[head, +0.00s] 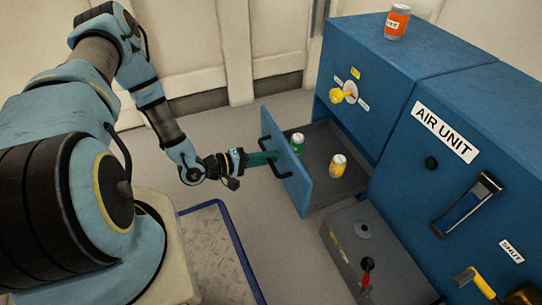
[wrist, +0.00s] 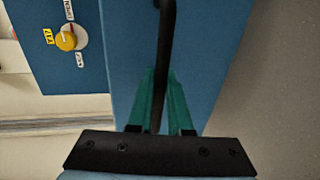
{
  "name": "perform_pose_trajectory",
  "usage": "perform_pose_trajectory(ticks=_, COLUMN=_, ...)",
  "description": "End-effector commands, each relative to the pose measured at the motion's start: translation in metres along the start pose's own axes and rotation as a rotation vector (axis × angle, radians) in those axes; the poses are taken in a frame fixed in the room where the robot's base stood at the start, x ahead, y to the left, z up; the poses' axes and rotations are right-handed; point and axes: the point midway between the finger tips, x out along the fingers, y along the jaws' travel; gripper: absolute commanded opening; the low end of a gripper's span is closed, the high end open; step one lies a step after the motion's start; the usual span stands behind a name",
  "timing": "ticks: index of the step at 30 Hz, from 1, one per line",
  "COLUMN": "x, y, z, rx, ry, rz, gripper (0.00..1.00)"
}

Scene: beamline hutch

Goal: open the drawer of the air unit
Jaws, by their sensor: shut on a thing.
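The drawer (head: 296,180) stands pulled out, low in the blue cabinet section left of the AIR UNIT sign (head: 445,131). Inside it are a green can (head: 298,143) and a yellow can (head: 338,165), both upright. Its blue front carries a black bar handle (head: 287,168), which also shows in the wrist view (wrist: 166,30). My gripper (head: 272,158) is in front of the drawer front, its green fingers (wrist: 161,85) shut on the handle. Part of the handle is hidden between and behind the fingers.
A yellow knob (head: 341,96) is above the drawer. An orange can (head: 397,21) stands on the cabinet top. A grey box with a red-knobbed lever (head: 367,265) is right of the drawer. A blue-edged metal plate (head: 215,250) lies in front; floor beyond the drawer is clear.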

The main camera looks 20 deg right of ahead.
Motion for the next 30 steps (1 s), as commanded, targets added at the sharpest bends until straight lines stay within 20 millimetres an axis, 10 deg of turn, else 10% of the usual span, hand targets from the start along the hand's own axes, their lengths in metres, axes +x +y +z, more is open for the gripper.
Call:
perform_pose_trajectory(ticks=3, x=0.0, y=-0.001, z=0.0, rx=0.0, ry=-0.001, rz=-0.001, gripper=0.0)
perform_pose_trajectory(ticks=4, x=0.0, y=-0.001, z=0.0, rx=0.0, ry=-0.001, rz=-0.001, gripper=0.21)
perform_pose_trajectory(ticks=11, x=0.0, y=0.0, z=0.0, rx=0.0, ry=0.0, rz=-0.001, gripper=0.46)
perform_pose_trajectory(ticks=20, x=-0.003, y=0.0, z=0.0, rx=0.0, ry=0.001, rz=-0.001, gripper=0.46)
perform_pose_trajectory(ticks=30, x=-0.06, y=0.003, z=-0.001, rx=-0.001, ry=0.004, rz=-0.003, gripper=0.46)
